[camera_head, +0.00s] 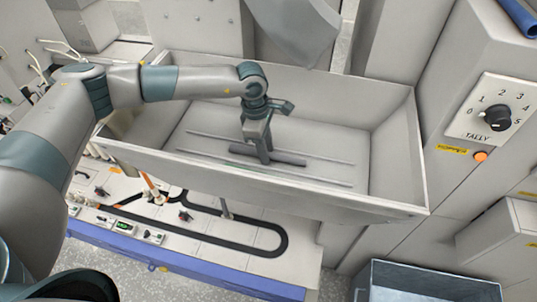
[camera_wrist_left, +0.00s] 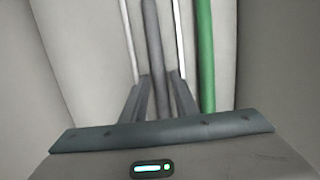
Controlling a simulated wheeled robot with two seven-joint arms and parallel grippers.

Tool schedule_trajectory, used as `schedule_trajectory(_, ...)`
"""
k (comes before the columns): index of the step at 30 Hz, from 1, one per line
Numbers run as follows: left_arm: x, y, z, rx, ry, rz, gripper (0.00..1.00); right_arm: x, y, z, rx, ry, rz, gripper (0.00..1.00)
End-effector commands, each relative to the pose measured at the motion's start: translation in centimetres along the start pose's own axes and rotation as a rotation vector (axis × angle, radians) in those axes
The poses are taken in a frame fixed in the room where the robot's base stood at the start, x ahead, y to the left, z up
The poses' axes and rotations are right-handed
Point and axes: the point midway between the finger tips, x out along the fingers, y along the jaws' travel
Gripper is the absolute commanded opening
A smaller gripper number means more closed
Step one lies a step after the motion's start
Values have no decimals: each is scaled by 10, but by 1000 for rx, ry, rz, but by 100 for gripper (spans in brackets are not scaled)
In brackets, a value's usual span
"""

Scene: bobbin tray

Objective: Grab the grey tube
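The grey tube (camera_head: 287,158) lies lengthwise on the floor of the large grey tray (camera_head: 395,150). My left gripper (camera_head: 264,155) reaches down into the tray over the tube, near its left part. In the left wrist view the tube (camera_wrist_left: 152,40) runs between the two fingers (camera_wrist_left: 158,85), one on each side. The fingers look open, with narrow gaps beside the tube. A green tube (camera_wrist_left: 206,50) lies alongside, right of the fingers in that view. My right gripper is not in view.
Thin pale rails (camera_head: 320,179) run along the tray floor on both sides of the tube. The tray's raised walls surround my gripper. A grey chute (camera_head: 300,30) hangs over the back edge. A panel with a dial (camera_head: 497,117) stands at right; a clear bin (camera_head: 425,280) is at front right.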

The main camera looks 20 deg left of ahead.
Motion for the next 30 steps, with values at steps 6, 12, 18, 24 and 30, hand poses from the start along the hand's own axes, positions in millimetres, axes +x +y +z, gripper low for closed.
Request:
schedule_trajectory(6,0,0,0,0,0,0,1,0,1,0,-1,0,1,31)
schedule_trajectory(12,0,0,0,0,0,0,0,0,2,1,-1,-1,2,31)
schedule_trajectory(18,-1,0,0,0,0,1,0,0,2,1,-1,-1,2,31)
schedule_trajectory(24,-8,1,1,0,-1,2,0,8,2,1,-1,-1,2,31)
schedule_trajectory(30,-31,1,5,2,-2,5,0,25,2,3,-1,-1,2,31)
